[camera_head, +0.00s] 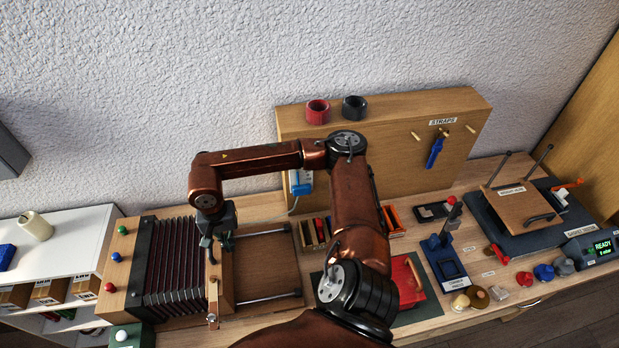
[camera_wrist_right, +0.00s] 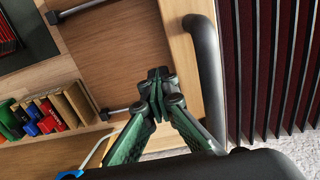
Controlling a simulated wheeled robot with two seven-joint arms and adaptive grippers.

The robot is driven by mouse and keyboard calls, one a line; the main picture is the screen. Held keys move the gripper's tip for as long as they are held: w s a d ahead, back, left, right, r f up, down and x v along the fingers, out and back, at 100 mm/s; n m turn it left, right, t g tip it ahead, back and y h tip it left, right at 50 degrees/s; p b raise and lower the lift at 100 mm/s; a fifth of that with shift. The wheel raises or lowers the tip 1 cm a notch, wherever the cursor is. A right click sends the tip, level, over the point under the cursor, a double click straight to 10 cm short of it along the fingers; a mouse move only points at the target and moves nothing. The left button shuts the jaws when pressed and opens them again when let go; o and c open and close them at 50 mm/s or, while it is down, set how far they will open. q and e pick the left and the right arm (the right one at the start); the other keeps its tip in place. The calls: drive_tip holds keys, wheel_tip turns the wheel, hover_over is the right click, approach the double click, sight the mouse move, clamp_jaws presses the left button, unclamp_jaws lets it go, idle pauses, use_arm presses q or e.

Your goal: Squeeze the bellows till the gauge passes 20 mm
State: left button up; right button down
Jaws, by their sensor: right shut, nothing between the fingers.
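The bellows (camera_head: 176,262), with dark red pleats, stands at the left of the bench. Its wooden moving board (camera_head: 222,275) is on the right side of the pleats. In the right wrist view, a dark bar handle (camera_wrist_right: 207,75) runs along the board, with the pleats (camera_wrist_right: 270,70) beyond it. My right gripper (camera_head: 210,252) is at the board near the handle. In the wrist view its green fingers (camera_wrist_right: 158,88) are shut and empty, beside the handle; contact cannot be told. I cannot make out a gauge reading. My left gripper is not in view.
Two rails (camera_head: 268,299) extend right of the board over a bare wooden base. A strap board (camera_head: 400,150) stands behind. A small press (camera_head: 445,255), a red-topped box (camera_head: 407,280) and a display reading READY (camera_head: 600,247) are to the right. A white shelf (camera_head: 60,240) is left.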

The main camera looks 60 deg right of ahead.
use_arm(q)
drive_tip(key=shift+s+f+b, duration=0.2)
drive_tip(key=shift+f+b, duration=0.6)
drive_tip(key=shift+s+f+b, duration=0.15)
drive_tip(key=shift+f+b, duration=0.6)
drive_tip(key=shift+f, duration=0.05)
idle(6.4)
